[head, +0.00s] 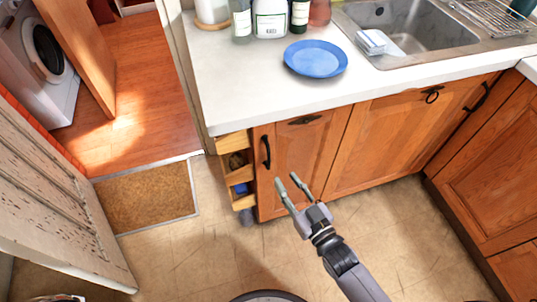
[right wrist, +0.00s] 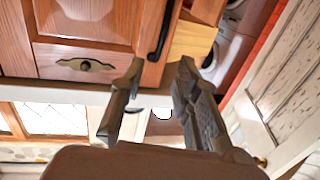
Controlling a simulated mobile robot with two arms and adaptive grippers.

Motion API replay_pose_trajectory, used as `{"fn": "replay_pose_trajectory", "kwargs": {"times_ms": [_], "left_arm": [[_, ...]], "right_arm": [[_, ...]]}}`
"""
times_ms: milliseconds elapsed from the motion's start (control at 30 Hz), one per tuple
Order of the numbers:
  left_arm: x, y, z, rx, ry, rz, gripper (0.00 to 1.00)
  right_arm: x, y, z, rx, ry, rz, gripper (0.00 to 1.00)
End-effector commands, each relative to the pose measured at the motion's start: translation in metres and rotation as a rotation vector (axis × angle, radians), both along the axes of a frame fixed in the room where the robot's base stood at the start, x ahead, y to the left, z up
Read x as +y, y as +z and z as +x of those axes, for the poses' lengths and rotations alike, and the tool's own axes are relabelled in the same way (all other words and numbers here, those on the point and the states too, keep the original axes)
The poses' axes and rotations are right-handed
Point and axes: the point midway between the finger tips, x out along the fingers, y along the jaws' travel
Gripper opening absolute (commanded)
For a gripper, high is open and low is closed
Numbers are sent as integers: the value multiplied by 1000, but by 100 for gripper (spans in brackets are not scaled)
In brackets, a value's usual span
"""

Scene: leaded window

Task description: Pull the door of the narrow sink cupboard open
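The narrow sink cupboard door (head: 302,165) is orange-brown wood under the left end of the counter and looks closed. Its black upright bar handle (head: 265,151) is near the left edge. In the right wrist view, which is upside down, the door (right wrist: 85,22) and handle (right wrist: 163,30) show at the top. My right gripper (head: 288,178) is open and empty, in front of the door and lower right of the handle in the head view. In the right wrist view its fingertips (right wrist: 160,66) are apart, with the handle beyond them, apparently not touched. My left gripper is not in view.
Open end shelves (head: 237,172) adjoin the cupboard on the left. A wider cupboard door (head: 385,135) is on its right. The counter (head: 235,90) holds a blue plate (head: 316,59) and several bottles. The floor (head: 190,255) before the cupboard is clear. A worn white door (head: 50,215) stands left.

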Motion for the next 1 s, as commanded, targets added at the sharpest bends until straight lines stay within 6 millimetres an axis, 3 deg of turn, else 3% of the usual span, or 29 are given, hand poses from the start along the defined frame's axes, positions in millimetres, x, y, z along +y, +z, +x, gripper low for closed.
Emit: {"fn": "replay_pose_trajectory", "kwargs": {"times_ms": [300, 500, 933, 1000], "left_arm": [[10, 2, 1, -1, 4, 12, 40], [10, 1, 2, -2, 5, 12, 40], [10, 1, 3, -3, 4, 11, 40], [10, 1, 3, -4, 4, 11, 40]], "right_arm": [[34, 0, 61, 1, 0, 0, 29], [48, 0, 85, 1, 0, 0, 29], [53, -1, 94, 3, 0, -1, 29], [53, -1, 94, 3, 0, -1, 25]]}}
